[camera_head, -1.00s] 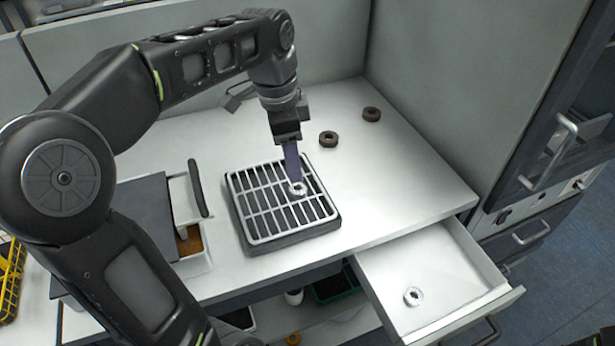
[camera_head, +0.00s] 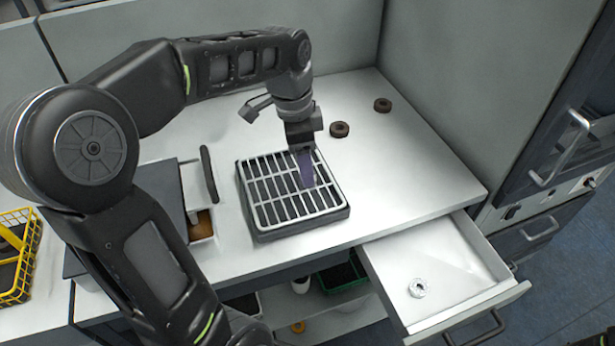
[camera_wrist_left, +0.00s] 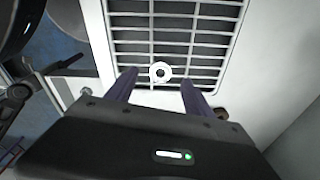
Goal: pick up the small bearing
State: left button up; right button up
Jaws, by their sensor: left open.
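A small silver ring-shaped bearing (camera_wrist_left: 160,72) lies on the slatted rack (camera_wrist_left: 176,21) in the left wrist view. It shows between the two purple fingers of my left gripper (camera_wrist_left: 158,80), which is open and empty. In the head view the left gripper (camera_head: 307,182) points down at the right part of the rack (camera_head: 262,222), and its fingers hide that bearing. Another silver bearing (camera_head: 418,288) lies in the open drawer. Two brown rings (camera_head: 340,129) and (camera_head: 383,105) lie on the table behind the rack. My right gripper is not seen.
The white table (camera_head: 420,170) is clear to the right of the rack. The open drawer (camera_head: 470,262) sticks out at the front right. A dark box with a white tray (camera_head: 200,222) stands left of the rack. A yellow basket (camera_head: 18,265) is at far left.

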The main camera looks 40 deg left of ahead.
pick_arm(q)
notch_tip(320, 180, down, 3)
jog(key=shift+w+d+f, duration=0.1)
jog(key=shift+w+f, duration=0.05)
jog(key=shift+c, duration=0.5)
grip_shut()
dwell(0.5)
